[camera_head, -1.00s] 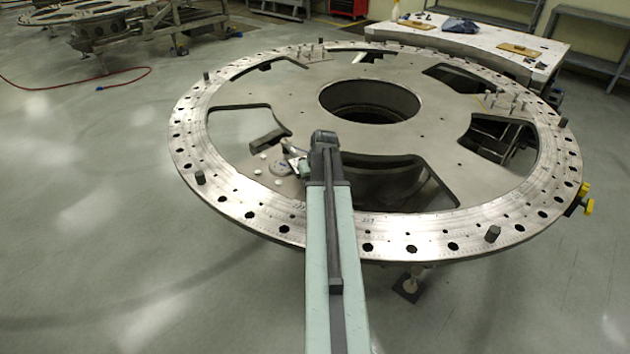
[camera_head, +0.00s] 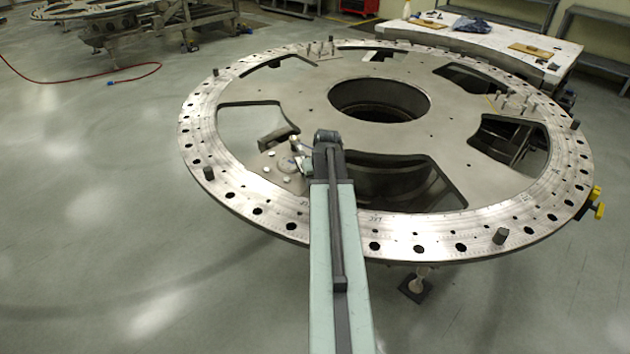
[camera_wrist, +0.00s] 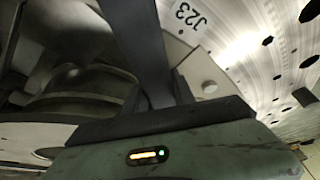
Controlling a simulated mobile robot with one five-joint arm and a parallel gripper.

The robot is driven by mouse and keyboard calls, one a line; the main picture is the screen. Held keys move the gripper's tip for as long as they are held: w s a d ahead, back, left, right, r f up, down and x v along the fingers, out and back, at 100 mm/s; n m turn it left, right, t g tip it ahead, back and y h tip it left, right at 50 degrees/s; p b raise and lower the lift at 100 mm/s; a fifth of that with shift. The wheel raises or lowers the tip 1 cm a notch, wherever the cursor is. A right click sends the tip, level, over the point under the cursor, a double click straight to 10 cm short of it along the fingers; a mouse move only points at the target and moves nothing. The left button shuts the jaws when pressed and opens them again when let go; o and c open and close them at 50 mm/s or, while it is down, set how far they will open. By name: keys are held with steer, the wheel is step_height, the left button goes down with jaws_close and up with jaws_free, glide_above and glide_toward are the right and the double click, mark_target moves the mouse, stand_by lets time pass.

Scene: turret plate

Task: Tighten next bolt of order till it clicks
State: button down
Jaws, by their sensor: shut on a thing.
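My gripper (camera_head: 304,152) is at the arm's far end, low over the near left part of the turret plate (camera_head: 400,151). It is shut on a grey-green tool (camera_wrist: 220,150), which fills the bottom of the wrist view and shows an amber bar and a small green light. Pale round bolt heads (camera_head: 286,179) sit on the plate beside the gripper.
Dark upright pegs (camera_head: 500,236) stand on the plate's rim. Wide cut-outs and a round central opening (camera_head: 380,101) break the plate. A yellow clamp (camera_head: 597,203) is at the right edge. A white worktable (camera_head: 480,42) stands behind.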

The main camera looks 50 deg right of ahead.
steer(key=shift+r+p, duration=1.5)
steer(key=shift+p, duration=0.05)
steer(key=shift+r, duration=0.1)
step_height(320, 180, up, 4)
steer(key=p, duration=0.3)
steer(key=shift+p, duration=0.4)
steer(key=shift+f, duration=0.35)
